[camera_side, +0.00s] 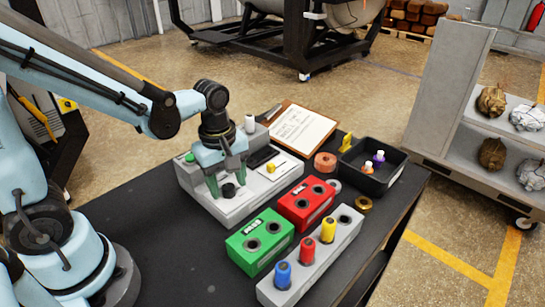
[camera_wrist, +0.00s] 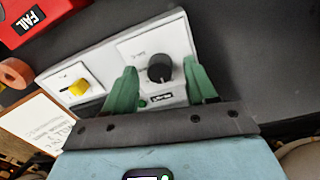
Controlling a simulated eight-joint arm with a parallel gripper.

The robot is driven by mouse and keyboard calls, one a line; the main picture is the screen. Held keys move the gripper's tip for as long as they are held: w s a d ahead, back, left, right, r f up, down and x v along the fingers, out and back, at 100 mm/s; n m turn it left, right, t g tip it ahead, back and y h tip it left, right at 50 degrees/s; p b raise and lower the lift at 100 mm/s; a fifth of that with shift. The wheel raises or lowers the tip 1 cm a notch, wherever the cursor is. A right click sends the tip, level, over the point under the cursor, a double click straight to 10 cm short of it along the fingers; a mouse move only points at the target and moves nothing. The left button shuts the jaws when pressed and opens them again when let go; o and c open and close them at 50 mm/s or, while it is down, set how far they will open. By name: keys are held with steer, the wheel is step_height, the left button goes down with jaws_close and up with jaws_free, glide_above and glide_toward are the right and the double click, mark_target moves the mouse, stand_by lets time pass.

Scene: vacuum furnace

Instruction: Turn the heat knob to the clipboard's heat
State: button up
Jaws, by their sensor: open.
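My gripper (camera_side: 227,183) is over the left part of a light grey control panel (camera_side: 206,192), its green fingers pointing down. In the wrist view my gripper (camera_wrist: 160,66) is open, with one finger on each side of a round black knob (camera_wrist: 159,73); I cannot tell whether they touch it. A small dark display sits beside this knob. A yellow knob (camera_wrist: 78,87) is on a white plate on the same panel. The clipboard (camera_side: 301,130) lies behind the panel; its handwriting is too small to read.
A green box (camera_side: 260,241), a red box (camera_side: 306,203) marked FAIL, and a grey rack (camera_side: 340,249) with blue, red and yellow cylinders stand to the right. A black tray (camera_side: 392,173) holds two small capped items. The table's front left is clear.

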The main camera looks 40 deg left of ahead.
steer(key=shift+f, duration=0.2)
jaws_close()
stand_by(0.3)
